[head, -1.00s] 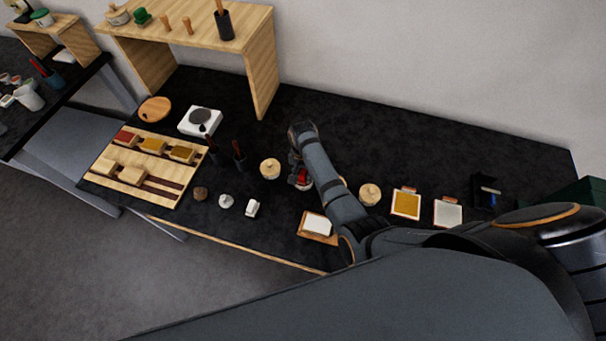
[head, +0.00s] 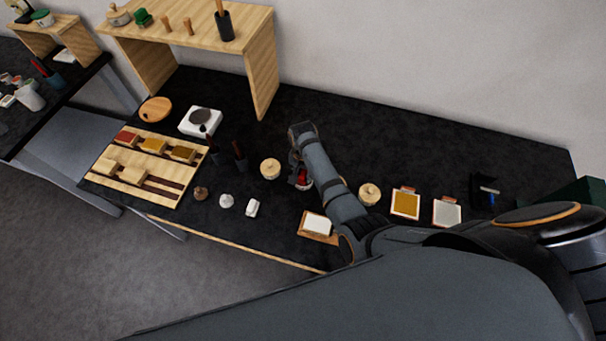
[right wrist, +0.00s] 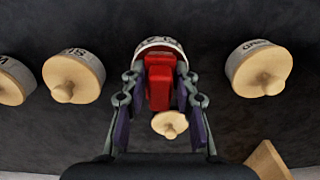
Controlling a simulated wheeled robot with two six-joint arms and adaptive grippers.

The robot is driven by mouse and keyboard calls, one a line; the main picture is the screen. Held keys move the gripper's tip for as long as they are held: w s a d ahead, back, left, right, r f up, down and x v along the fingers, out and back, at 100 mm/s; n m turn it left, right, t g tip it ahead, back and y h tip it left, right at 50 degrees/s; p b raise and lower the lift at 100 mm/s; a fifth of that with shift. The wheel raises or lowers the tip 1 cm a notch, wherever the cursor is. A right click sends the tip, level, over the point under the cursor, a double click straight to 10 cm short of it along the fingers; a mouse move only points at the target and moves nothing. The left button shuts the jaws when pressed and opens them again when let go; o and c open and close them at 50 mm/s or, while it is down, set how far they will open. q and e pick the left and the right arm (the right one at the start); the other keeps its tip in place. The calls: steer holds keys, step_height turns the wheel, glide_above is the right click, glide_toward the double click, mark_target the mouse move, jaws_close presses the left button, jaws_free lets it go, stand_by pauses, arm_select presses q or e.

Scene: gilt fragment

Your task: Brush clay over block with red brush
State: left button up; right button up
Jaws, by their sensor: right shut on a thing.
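My right gripper (right wrist: 160,110) points down over the black worktop. Its fingers are shut on a red object, seemingly the red brush (right wrist: 159,82), seen nearly end-on. Behind it is the white, lettered rim of a round jar (right wrist: 158,43); whether the brush is inside it is hard to tell. A pale round knob (right wrist: 171,124) shows between the fingers. In the head view my right gripper (head: 300,172) is largely hidden by its arm, with a bit of red at it. A white-topped block (head: 317,225) lies on a wooden board (head: 304,233) in front of the arm. My left gripper is out of view.
Lidded jars stand on the left (right wrist: 73,78) and right (right wrist: 260,68) of the gripper. Yellow (head: 406,204) and grey (head: 447,212) panels lie to the right. Dark brush cups (head: 240,163) and a wooden rack (head: 130,187) stand left. A wooden shelf (head: 263,75) rises behind.

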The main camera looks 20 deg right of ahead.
mark_target(303, 173)
steer(key=shift+s, duration=0.1)
stand_by(0.3)
steer(key=shift+r, duration=3.45)
step_height(303, 173, down, 7)
steer(key=shift+f, duration=0.1)
steer(key=shift+r, duration=0.2)
